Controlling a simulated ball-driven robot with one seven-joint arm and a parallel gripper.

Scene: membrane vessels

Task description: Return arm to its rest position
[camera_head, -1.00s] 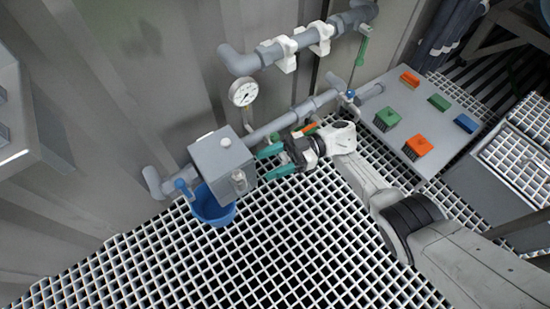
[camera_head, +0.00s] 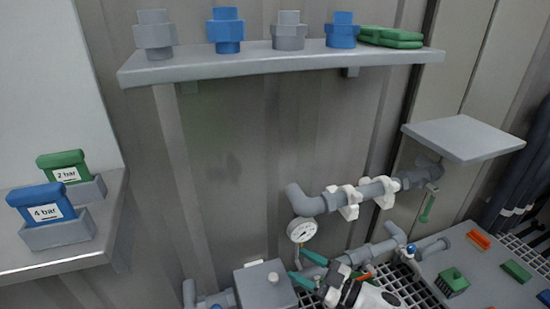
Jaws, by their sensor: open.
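My gripper (camera_head: 305,279) is low in the picture, right of centre. Its two teal fingers are spread apart with nothing seen between them. They point left, toward a grey box (camera_head: 264,286) with a round knob on top, and I cannot tell the exact gap to it. Part of my arm (camera_head: 372,297) shows at the bottom edge; the rest is out of the picture.
A pressure gauge (camera_head: 302,230) and grey pipes (camera_head: 335,201) run along the wall close above my gripper. A shelf (camera_head: 280,64) holds grey and blue fittings. A left ledge (camera_head: 105,226) holds labelled blocks. A small grey plate (camera_head: 463,138) juts out at right.

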